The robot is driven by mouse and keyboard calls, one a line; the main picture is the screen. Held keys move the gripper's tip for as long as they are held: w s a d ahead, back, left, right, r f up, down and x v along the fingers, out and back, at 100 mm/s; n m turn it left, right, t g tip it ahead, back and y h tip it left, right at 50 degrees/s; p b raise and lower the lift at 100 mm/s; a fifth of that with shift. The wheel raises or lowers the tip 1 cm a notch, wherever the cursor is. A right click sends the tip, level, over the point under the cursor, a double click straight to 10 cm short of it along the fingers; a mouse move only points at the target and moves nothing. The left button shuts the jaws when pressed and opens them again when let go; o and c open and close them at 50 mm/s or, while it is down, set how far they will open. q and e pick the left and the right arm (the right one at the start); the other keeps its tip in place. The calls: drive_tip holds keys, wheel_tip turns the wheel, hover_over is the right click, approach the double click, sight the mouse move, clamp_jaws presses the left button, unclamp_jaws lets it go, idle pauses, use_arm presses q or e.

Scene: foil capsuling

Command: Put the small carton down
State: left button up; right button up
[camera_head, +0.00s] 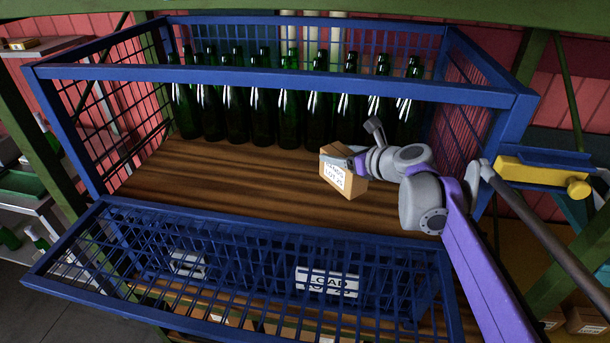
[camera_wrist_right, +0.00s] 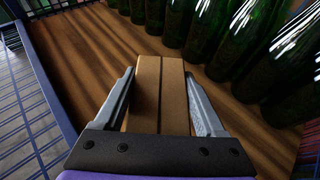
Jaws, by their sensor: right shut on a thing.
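The small carton (camera_head: 342,179) is a tan box with a white printed label, over the right part of the wooden cage floor. My right gripper (camera_head: 345,163) holds it from above and the right. In the right wrist view the carton (camera_wrist_right: 160,88) lies between the two fingers of the right gripper (camera_wrist_right: 158,92). A narrow gap seems to show beside the left finger, and the carton's underside is hidden, so I cannot tell if it touches the floor. My left gripper is not in view.
A row of green bottles (camera_head: 262,115) stands along the back of the blue cage (camera_head: 290,78). The wooden floor (camera_head: 210,180) left of the carton is clear. The front mesh panel (camera_head: 100,255) is folded down. A yellow part (camera_head: 540,175) sits outside at right.

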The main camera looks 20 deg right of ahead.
sight(360, 186)
drive_tip(key=f, duration=0.2)
drive_tip(key=shift+s+a+f, duration=0.1)
drive_tip(key=shift+s+f, duration=0.2)
drive_tip(key=shift+f, duration=0.05)
drive_tip(key=shift+w+f, duration=0.15)
drive_tip(key=shift+f, duration=2.2)
drive_tip(key=shift+f, duration=0.15)
drive_tip(key=o, duration=1.6)
drive_tip(key=shift+c, duration=0.2)
drive_tip(key=shift+r, duration=0.2)
drive_tip(key=v, duration=1.2)
drive_tip(key=shift+f, duration=0.1)
